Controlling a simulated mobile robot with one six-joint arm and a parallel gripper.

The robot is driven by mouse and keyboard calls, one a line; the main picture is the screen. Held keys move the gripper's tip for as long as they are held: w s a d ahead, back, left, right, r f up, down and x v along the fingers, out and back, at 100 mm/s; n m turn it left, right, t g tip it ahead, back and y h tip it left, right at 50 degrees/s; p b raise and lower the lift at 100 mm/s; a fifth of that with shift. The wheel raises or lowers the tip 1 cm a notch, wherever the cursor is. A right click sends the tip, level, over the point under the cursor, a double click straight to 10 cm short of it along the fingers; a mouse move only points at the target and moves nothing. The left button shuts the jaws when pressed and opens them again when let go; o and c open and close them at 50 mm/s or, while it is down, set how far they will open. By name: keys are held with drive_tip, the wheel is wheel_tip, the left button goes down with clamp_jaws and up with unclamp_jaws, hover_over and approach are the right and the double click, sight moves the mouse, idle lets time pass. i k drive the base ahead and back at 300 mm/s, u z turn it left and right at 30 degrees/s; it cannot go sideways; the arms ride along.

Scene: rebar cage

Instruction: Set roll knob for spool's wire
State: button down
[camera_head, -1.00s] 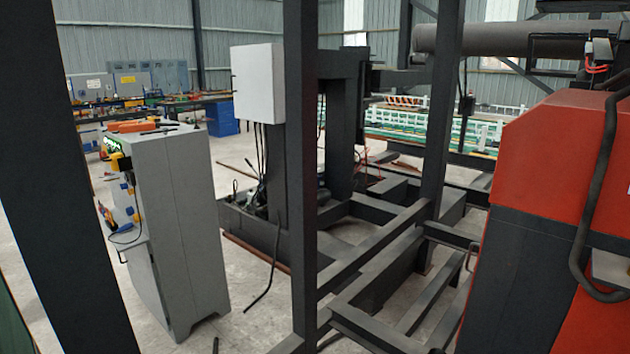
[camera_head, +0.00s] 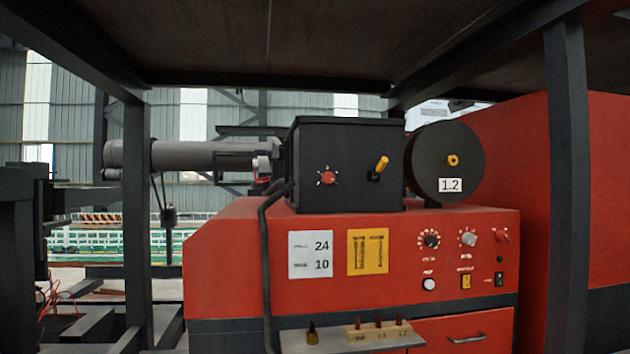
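A black wire spool (camera_head: 428,178) with a yellow hub and a white "1.2" label stands upright on the red machine (camera_head: 360,300). To its left, a black box (camera_head: 345,140) carries a small red knob (camera_head: 327,177) with marks around it and a yellow-handled lever (camera_head: 381,165). Which one is the roll knob I cannot tell. My gripper is out of view.
A white sign (camera_head: 310,255) reads 24 and 10; a yellow chart (camera_head: 368,252) is beside it. A shelf (camera_head: 340,341) with several small pieces juts out below. Dark posts (camera_head: 567,180) stand at both sides, and a dark panel (camera_head: 270,50) spans overhead.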

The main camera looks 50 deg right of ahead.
sight(328, 178)
drive_tip(key=u, duration=1.05)
drive_tip(key=k, duration=0.7)
drive_tip(key=z, duration=2.4)
